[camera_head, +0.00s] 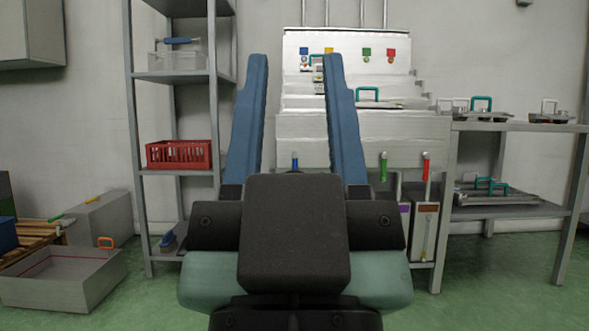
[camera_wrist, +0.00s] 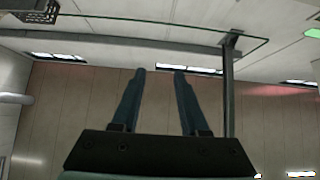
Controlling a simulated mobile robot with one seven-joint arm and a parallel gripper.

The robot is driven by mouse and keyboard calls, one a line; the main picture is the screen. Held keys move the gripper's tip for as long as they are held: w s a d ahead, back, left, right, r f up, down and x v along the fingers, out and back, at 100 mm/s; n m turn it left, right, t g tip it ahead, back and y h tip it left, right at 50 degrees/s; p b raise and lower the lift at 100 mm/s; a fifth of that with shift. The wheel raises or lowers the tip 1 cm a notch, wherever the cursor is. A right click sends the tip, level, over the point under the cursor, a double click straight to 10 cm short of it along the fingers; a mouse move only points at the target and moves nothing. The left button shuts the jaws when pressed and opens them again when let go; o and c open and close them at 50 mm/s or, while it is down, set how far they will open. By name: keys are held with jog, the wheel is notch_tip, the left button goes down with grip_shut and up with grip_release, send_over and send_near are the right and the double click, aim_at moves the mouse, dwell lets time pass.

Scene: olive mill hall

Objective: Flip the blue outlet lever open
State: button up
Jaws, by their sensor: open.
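The blue outlet lever (camera_head: 295,161) is a small upright handle low on the front of the pale metal machine (camera_head: 310,145). In the head view it shows between the two fingers of my gripper (camera_head: 294,58), which lie nearer the camera. My gripper is open and empty, with long blue fingers pointing up and apart from the lever. In the wrist view the gripper (camera_wrist: 160,70) points toward the ceiling and a far wall. The lever is not seen there. The lower part of the machine below the lever is hidden by my gripper.
A green lever (camera_head: 383,166) and a red lever (camera_head: 426,167) stand right of the blue one. A grey shelf (camera_head: 180,77) with a red crate (camera_head: 179,154) stands left. A metal table (camera_head: 520,126) with lidded trays is right. Green floor is clear at front right.

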jog(key=shift+r+p, duration=0.55)
jog(key=c, duration=0.4)
notch_tip(320, 180, up, 31)
jog(key=p, duration=3.1)
jog(key=shift+r, duration=0.15)
grip_shut()
